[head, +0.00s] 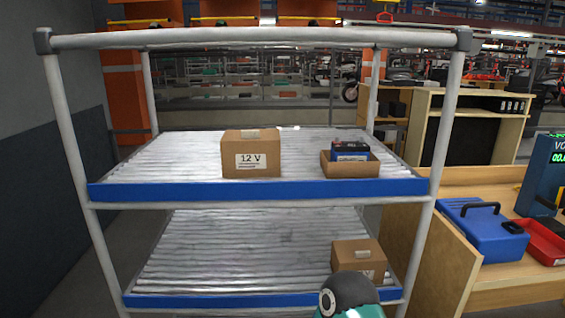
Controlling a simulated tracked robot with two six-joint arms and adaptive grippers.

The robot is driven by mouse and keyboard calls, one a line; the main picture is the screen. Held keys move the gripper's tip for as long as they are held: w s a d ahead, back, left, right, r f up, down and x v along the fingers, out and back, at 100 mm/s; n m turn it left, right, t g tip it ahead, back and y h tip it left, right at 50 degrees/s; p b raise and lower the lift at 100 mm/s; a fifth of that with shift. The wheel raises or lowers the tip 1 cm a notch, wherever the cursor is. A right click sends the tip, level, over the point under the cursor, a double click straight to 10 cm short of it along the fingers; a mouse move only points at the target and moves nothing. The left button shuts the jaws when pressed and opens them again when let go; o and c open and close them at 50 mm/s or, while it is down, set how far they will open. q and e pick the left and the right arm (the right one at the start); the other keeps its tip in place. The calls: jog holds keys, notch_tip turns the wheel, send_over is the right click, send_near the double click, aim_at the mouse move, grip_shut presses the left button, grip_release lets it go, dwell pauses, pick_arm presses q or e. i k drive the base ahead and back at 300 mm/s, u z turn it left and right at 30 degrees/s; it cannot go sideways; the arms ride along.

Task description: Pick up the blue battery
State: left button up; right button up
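The blue battery (350,154) has a dark top and a white label on its front. It sits inside an open cardboard box (350,169) at the right of the rack's upper shelf. Only its upper part shows above the box rim. Part of one of my arms, dark with a teal band, shows at the bottom edge in front of the lower shelf. Neither gripper's fingers are in view.
A closed carton marked 12 V (251,155) stands left of the battery box. Another carton (358,258) is on the lower shelf (240,245). Blue front rails (260,190) and white posts frame the rack. A bench at right holds a blue case (482,232) and a red tray (541,242).

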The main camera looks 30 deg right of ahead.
aim_at(358, 151)
jog(key=u, duration=0.9)
jog(key=i, duration=0.15)
jog(key=z, duration=3.55)
jog(key=i, duration=0.4)
jog(key=u, duration=2)
jog(key=k, duration=0.6)
jog(key=u, duration=0.1)
